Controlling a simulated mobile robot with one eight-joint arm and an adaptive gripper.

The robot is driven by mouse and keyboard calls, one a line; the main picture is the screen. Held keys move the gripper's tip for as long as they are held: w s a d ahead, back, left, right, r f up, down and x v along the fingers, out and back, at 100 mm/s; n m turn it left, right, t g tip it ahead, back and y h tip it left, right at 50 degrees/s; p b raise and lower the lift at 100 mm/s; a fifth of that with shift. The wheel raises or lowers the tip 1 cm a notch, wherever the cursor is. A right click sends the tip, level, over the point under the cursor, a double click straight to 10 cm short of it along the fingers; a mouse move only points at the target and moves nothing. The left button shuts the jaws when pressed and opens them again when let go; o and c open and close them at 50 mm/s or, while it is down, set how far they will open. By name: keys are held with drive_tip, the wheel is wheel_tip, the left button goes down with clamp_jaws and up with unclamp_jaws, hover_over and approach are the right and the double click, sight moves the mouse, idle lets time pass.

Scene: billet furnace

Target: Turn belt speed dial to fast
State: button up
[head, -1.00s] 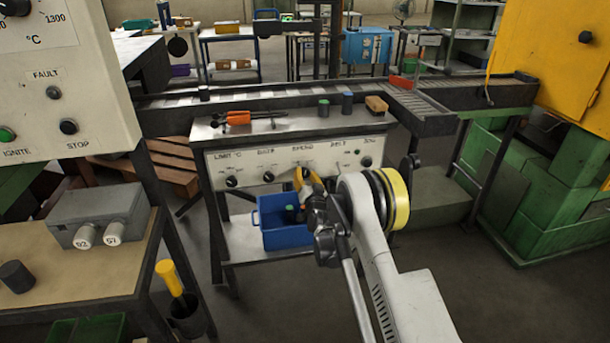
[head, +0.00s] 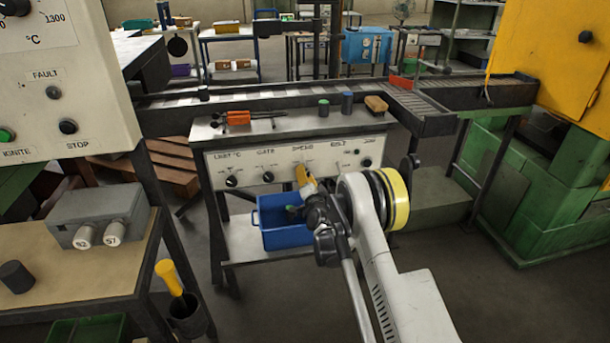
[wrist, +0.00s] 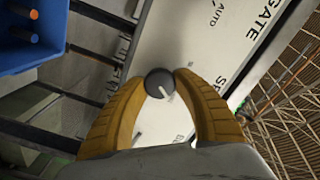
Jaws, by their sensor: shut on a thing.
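The white control panel (head: 220,170) has a row of dark knobs on the front of a bench. My gripper (head: 303,176) is at the knob under the SPEED label, and its yellow fingers cover that knob in the head view. In the wrist view my gripper (wrist: 160,85) has a finger on each side of the dark round speed dial (wrist: 158,82), shut on it. The dial's light pointer line slants toward the lower right of that view.
A blue bin (head: 284,222) stands on the shelf below the panel. Orange-handled tongs (head: 238,117), small cylinders and a brown block (head: 375,104) lie on the bench top. Other knobs sit left of the dial, including the gate knob (head: 268,176).

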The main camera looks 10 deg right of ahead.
idle(0.3)
drive_tip(key=o, duration=1.2)
drive_tip(key=shift+c, duration=0.2)
drive_tip(key=s, duration=0.7)
drive_tip(key=shift+s, duration=0.25)
